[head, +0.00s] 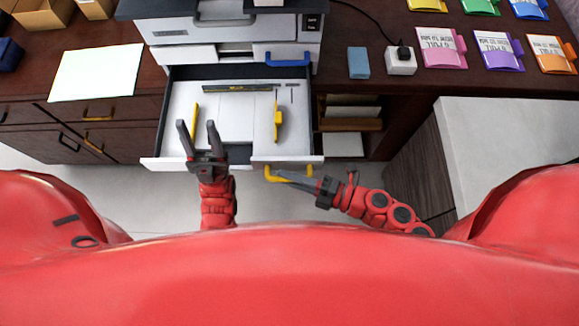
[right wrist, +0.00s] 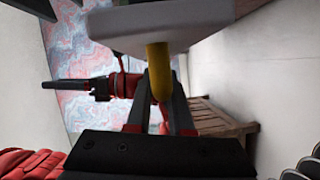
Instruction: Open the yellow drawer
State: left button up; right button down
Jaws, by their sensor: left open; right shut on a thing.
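The drawer with the yellow handle (head: 285,178) stands pulled out from under the printer, its white inside (head: 222,130) in view from above in the head view. My right gripper (head: 274,174) is shut on the yellow handle at the drawer's front right. In the right wrist view the yellow handle (right wrist: 158,72) sits between my fingers, under the pale drawer front (right wrist: 165,28). My left gripper (head: 196,128) is open and empty, its fingers over the front left of the drawer in the head view. I cannot tell its height above the drawer.
The printer (head: 225,32) stands on the dark desk, with a blue handle (head: 288,60) above the open drawer. Yellow and dark items lie inside the drawer. A paper sheet (head: 96,72) lies at left; colored packets (head: 440,47) and a white plug block (head: 401,62) at right.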

jog(key=c, duration=0.8)
grip_release()
jog(key=v, duration=1.7)
jog(key=shift+d, duration=0.25)
